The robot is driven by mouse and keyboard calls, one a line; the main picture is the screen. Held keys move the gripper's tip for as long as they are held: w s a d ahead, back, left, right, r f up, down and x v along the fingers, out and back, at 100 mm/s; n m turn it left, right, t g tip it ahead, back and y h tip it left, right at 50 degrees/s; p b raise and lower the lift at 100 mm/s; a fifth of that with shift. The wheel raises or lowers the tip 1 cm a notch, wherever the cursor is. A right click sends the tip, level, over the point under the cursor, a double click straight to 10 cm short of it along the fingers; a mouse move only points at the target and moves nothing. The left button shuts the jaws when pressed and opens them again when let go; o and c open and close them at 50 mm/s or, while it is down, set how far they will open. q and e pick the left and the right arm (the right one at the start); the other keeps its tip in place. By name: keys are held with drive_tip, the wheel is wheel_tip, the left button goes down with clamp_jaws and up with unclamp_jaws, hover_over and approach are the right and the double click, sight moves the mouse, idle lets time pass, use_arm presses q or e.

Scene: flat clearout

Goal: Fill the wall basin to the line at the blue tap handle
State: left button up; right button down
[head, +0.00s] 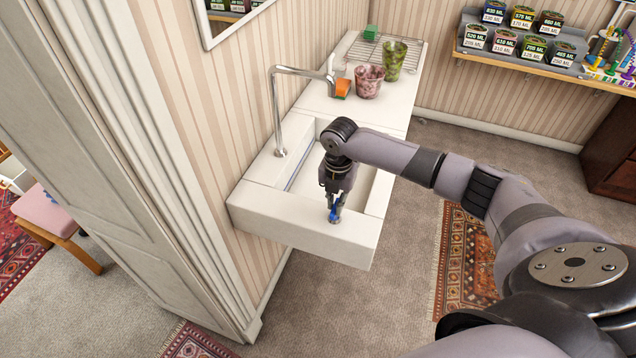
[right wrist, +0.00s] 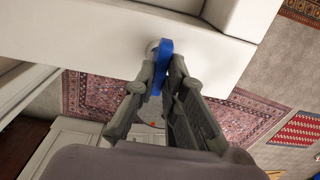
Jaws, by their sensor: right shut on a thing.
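The white wall basin (head: 306,225) is fixed to the striped wall at the left. A chrome tap spout (head: 277,108) arches up from its back rim. The blue tap handle (head: 334,216) sits on the basin's front face, near the middle. My right gripper (head: 337,203) reaches down over the basin and is shut on the handle. In the right wrist view the blue handle (right wrist: 165,58) stands between the fingertips of my right gripper (right wrist: 160,75). Part of the basin's inside is hidden by my right arm. I cannot tell the water level. My left gripper is not in view.
The counter behind the basin (head: 338,98) holds a reddish cup (head: 369,82), a green cup (head: 394,60), an orange block (head: 343,88) and a wire rack (head: 375,50). A shelf of labelled tins (head: 520,58) hangs on the far wall. The carpet (head: 400,240) beside the basin is clear.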

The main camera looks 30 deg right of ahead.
idle(0.6)
drive_tip(key=n, duration=0.4)
drive_tip(key=shift+n, duration=0.5)
drive_tip(key=n, duration=0.3)
drive_tip(key=shift+n, duration=1)
idle(5.2)
